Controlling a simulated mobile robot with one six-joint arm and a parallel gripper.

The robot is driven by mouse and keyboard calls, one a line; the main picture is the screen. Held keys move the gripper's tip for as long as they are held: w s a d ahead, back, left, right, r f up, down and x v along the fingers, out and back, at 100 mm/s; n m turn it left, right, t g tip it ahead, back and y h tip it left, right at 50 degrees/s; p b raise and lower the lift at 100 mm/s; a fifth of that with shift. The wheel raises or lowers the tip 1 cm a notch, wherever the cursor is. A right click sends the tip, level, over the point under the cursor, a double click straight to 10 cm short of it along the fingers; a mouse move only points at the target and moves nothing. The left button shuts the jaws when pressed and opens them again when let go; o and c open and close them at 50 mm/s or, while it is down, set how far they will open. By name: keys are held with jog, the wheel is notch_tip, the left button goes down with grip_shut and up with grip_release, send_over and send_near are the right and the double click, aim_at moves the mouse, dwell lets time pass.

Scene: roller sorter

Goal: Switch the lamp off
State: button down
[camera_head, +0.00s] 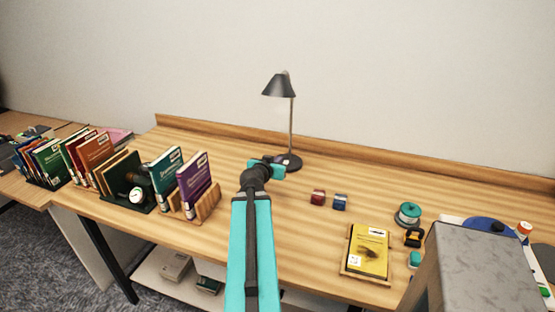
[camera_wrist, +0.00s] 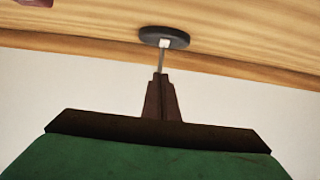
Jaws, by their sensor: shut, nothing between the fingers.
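The lamp has a dark cone shade (camera_head: 278,87), a thin upright pole and a round black base (camera_head: 292,162) near the back of the desk. No clear glow shows under the shade in the head view. In the wrist view the lamp base (camera_wrist: 165,37) appears beyond my fingertips, with a small white part (camera_wrist: 164,43) on it, beside the pole. My gripper (camera_wrist: 160,76) is shut and empty, its fingers pointing toward the base. In the head view my gripper's teal body is just in front of the base, and its fingers are hard to make out. Contact cannot be told.
Books in holders (camera_head: 190,208) stand on the left. A red cube (camera_head: 318,197) and a blue cube (camera_head: 340,202) lie right of my arm. A yellow book (camera_head: 369,254) lies in a wooden tray, with a teal spool (camera_head: 408,214) behind it. Desk around the lamp is clear.

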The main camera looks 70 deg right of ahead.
jog(key=shift+p+v, duration=1)
jog(key=shift+p, duration=2.9)
jog(key=shift+a+f+p, duration=0.2)
jog(key=shift+p, duration=0.4)
jog(key=shift+f, duration=0.1)
